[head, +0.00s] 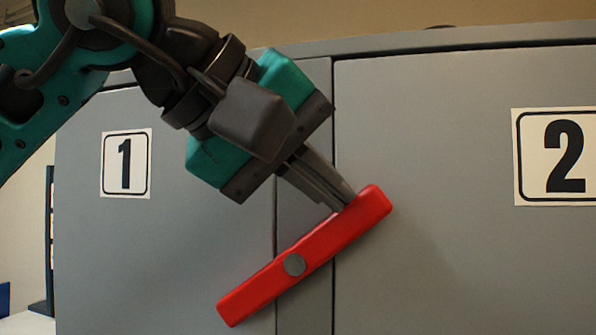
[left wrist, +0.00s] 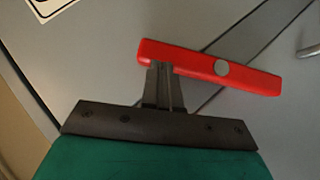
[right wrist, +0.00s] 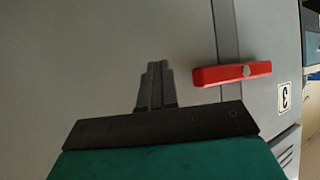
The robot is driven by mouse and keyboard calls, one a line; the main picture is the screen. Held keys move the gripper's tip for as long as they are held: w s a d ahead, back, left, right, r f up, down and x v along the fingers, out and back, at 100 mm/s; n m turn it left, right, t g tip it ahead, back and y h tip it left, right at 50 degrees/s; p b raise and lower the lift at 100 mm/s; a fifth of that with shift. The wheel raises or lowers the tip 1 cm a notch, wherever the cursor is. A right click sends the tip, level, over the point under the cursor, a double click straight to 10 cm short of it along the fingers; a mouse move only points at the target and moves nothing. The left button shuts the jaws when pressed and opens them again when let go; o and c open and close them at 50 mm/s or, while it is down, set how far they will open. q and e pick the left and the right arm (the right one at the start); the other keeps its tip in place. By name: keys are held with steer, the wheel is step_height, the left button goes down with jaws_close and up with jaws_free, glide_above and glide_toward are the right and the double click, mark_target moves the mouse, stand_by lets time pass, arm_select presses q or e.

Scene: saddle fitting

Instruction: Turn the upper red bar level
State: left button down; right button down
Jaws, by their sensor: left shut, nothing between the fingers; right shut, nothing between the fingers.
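The upper red bar (head: 333,235) is mounted on the grey cabinet by a round grey pivot (head: 294,264). In the head view it slants, its right end high and its left end low. It also shows in the left wrist view (left wrist: 190,62). My left gripper (head: 346,202) is shut and empty, its fingertips at the upper edge of the bar's raised end; contact is hard to tell. My right gripper (right wrist: 157,66) is shut and empty before a grey panel. A red bar (right wrist: 218,75) lies to its right in the right wrist view, apart from the fingers.
The grey doors carry number plates 1 (head: 126,164) and 2 (head: 564,157); a plate 3 (right wrist: 284,97) shows in the right wrist view. A vertical seam runs behind the bar. The door surface right of the bar is clear in the head view.

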mark_target(372, 223)
arm_select(q)
steer(key=shift+s+d+f+m+y, duration=0.15)
steer(key=shift+d+f+y, duration=0.15)
steer(key=shift+d, duration=0.15)
steer(key=shift+s+d+f+m+y, duration=0.15)
steer(key=shift+d+y, duration=0.15)
steer(key=shift+d, duration=0.15)
steer(key=shift+d+f, duration=0.4)
steer(key=shift+d, duration=0.05)
steer(key=shift+s+d+f+m+y, duration=0.15)
steer(key=shift+d+f+m+y, duration=0.15)
steer(key=shift+y, duration=0.3)
steer(key=shift+d+f, duration=0.2)
steer(key=shift+f, duration=0.3)
steer(key=shift+s, duration=0.1)
